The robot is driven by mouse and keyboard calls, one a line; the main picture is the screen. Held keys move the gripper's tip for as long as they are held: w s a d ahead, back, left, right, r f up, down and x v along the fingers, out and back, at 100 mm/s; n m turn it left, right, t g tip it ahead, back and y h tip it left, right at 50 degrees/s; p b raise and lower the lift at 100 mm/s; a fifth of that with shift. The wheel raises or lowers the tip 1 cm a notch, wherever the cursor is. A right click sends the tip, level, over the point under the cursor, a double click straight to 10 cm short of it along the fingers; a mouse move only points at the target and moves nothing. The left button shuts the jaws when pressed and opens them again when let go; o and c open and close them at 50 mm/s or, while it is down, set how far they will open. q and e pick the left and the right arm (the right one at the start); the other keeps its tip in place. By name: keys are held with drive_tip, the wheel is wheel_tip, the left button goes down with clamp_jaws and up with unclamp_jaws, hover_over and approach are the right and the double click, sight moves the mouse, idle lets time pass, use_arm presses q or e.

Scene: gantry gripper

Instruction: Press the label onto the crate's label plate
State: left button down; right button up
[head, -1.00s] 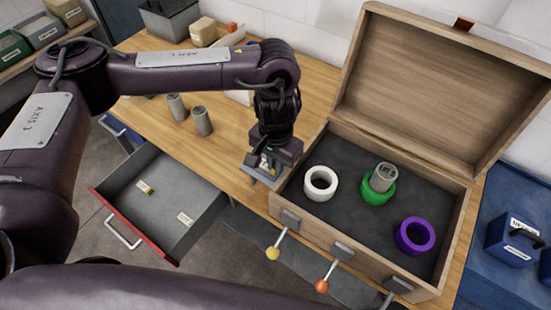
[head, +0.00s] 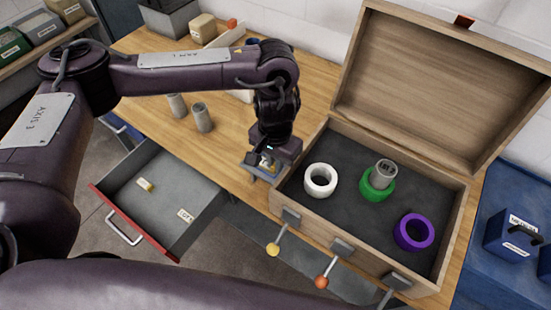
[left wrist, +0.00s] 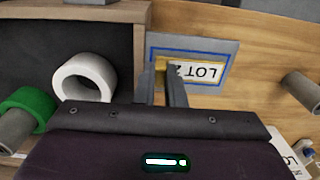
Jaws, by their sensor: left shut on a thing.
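My left gripper (left wrist: 168,70) is shut on the yellow grip of a white label (left wrist: 198,72) printed "LOT" and a further character partly hidden. The label lies over a grey label plate (left wrist: 222,48) with a blue outline, inside that outline; I cannot tell whether it touches. The plate sits beside the left wall of the wooden crate (head: 355,245). In the head view my left gripper (head: 266,168) is at this plate, and the hand hides much of it. My right gripper is not in view.
The crate holds white (head: 320,180), green (head: 376,188) and purple (head: 414,232) rings, with a grey cylinder (head: 385,171) at the green one. Levers with knobs stick out in front. An open drawer (head: 160,205) holds small labelled pieces. Two cylinders (head: 202,117) stand on the bench.

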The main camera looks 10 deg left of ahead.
use_arm(q)
drive_tip(key=shift+f, duration=0.25)
idle(0.4)
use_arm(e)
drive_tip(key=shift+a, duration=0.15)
use_arm(q)
drive_tip(key=c, duration=1.5)
unclamp_jaws()
drive_tip(key=shift+o, duration=0.3)
drive_tip(key=shift+a, duration=0.15)
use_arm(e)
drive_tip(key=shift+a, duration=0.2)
use_arm(q)
drive_tip(key=shift+s+d, duration=0.1)
drive_tip(key=shift+d, duration=0.1)
drive_tip(key=shift+c, duration=0.4)
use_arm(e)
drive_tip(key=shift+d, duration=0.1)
